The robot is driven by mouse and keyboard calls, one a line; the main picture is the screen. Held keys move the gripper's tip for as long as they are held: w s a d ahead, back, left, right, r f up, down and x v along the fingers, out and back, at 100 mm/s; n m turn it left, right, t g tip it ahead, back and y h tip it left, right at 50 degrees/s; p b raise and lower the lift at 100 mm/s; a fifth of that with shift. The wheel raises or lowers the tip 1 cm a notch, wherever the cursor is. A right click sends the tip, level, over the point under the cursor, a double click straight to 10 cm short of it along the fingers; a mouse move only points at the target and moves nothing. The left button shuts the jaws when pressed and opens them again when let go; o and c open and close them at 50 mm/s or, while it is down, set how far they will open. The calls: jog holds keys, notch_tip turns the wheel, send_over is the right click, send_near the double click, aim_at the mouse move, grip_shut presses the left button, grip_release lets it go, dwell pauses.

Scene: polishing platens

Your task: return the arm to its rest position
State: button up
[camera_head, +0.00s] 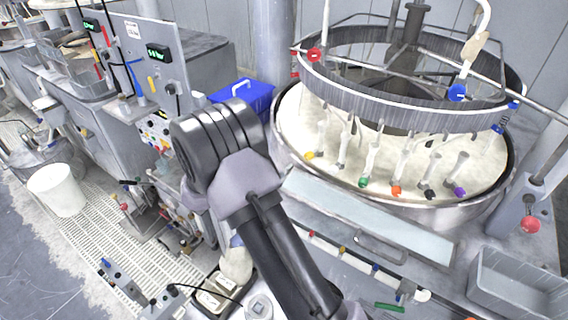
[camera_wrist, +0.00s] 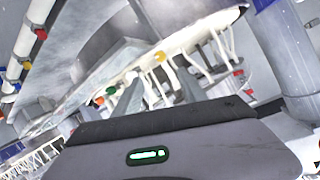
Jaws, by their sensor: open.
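My arm rises from the bottom middle of the head view, its dark link (camera_head: 285,250) leading up to a grey joint (camera_head: 215,145), bent in front of the polishing machine's left side. In the wrist view, the grey housing of my gripper (camera_wrist: 160,140) with a lit green indicator fills the bottom. My gripper is open. In the head view the gripper end is hidden behind the arm.
The round polishing platen (camera_head: 300,135), with a ring and colour-tipped nozzles above it, stands right of my arm. A blue box (camera_head: 243,95) lies behind the arm. A control panel (camera_head: 150,65) and a white bucket (camera_head: 57,190) are at left. A grey bin (camera_head: 515,285) is at lower right.

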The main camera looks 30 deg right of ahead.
jog(key=shift+s+a+r, duration=0.1)
jog(key=shift+a+r, duration=0.05)
jog(key=shift+a, duration=0.2)
